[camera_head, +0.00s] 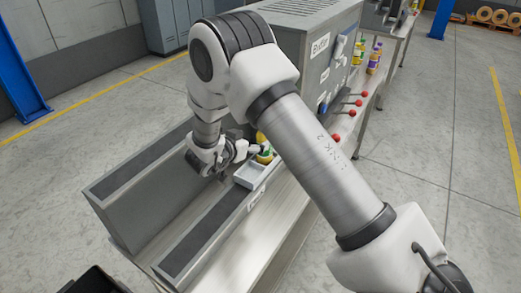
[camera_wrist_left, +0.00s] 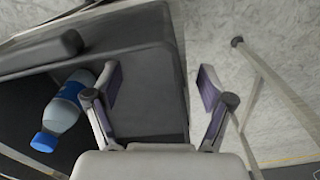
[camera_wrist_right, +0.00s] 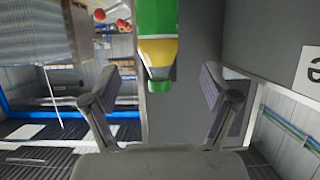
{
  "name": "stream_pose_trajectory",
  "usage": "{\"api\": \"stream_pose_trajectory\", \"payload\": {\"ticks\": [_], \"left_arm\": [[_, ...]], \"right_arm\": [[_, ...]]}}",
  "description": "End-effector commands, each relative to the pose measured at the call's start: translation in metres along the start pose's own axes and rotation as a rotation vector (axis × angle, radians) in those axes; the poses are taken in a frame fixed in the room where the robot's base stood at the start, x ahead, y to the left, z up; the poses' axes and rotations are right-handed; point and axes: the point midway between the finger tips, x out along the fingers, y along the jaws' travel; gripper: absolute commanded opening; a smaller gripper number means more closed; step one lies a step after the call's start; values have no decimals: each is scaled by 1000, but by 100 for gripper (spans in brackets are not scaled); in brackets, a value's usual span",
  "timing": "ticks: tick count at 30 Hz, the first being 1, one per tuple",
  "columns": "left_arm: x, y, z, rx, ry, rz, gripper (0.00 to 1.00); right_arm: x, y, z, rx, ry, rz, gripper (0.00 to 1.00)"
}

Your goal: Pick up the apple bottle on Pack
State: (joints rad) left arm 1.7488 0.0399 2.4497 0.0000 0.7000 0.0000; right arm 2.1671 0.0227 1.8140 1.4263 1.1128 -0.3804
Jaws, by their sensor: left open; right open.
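A yellow bottle with a green label and green cap (camera_wrist_right: 158,50), likely the apple bottle, shows between my right gripper's fingers in the right wrist view. In the head view this bottle (camera_head: 264,154) is at the far end of a small pale tray (camera_head: 248,177), partly hidden by my right arm. My right gripper (camera_head: 243,151) is open beside it, pointing toward it; its fingers (camera_wrist_right: 163,92) are apart and not closed on it. My left gripper (camera_wrist_left: 160,90) is open and empty in the left wrist view, outside the head view.
A dark crate (camera_wrist_left: 150,52) beside my left gripper holds a blue-capped bottle (camera_wrist_left: 66,108). More bottles (camera_head: 375,58) stand farther along the bench.

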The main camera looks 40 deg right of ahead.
Motion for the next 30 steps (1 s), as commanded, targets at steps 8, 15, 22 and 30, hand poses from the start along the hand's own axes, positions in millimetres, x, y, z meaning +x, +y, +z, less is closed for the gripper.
{"api": "stream_pose_trajectory", "payload": {"ticks": [8,15,22,30], "left_arm": [[-9,0,0,0,1,0,81],[-26,0,0,0,1,0,81],[-24,0,0,0,1,0,81],[-24,0,0,0,1,0,81]], "right_arm": [[32,0,2,0,-3,1,86],[73,0,5,0,-2,1,86],[79,-1,7,-2,-1,-2,86],[79,-1,8,-2,-1,-2,8]]}}
